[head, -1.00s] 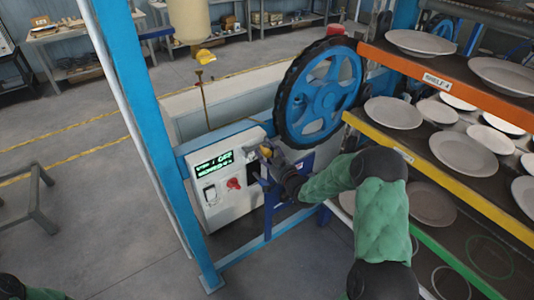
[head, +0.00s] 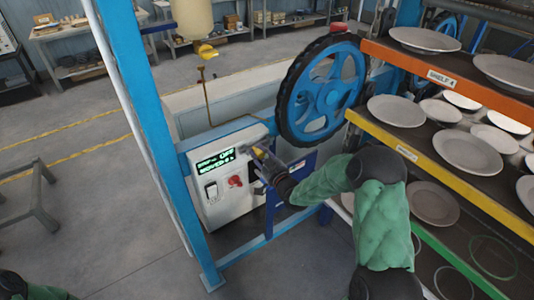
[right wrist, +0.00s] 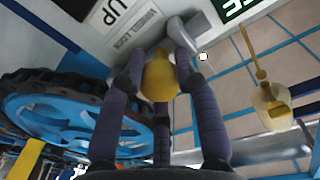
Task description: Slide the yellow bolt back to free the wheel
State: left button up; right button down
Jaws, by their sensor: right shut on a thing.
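The yellow bolt's rounded knob (right wrist: 160,76) sits between the two fingers of my right gripper (right wrist: 166,72) in the right wrist view, and the gripper is shut on it. In the head view my right gripper (head: 257,158) is at the right edge of the white control box (head: 213,207), and it largely hides the bolt. The blue spoked wheel (head: 323,97) with its dark toothed rim stands just right of and above the gripper. It also shows at the left of the right wrist view (right wrist: 62,112).
The control box has a lit green display (head: 215,160) and a red knob (head: 235,181). A blue post (head: 150,130) stands to its left. Racks of plates, with an orange shelf edge (head: 440,77), fill the right side. The floor at the left is mostly clear.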

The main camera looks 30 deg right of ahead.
jog(key=shift+a+r, duration=0.1)
jog(key=c, duration=1.3)
grip_release()
jog(key=o, duration=0.4)
jog(key=shift+a, duration=0.2)
jog(key=shift+d, duration=0.1)
jog(key=shift+s, duration=0.25)
jog(key=s, duration=1.1)
jog(key=shift+s, duration=0.25)
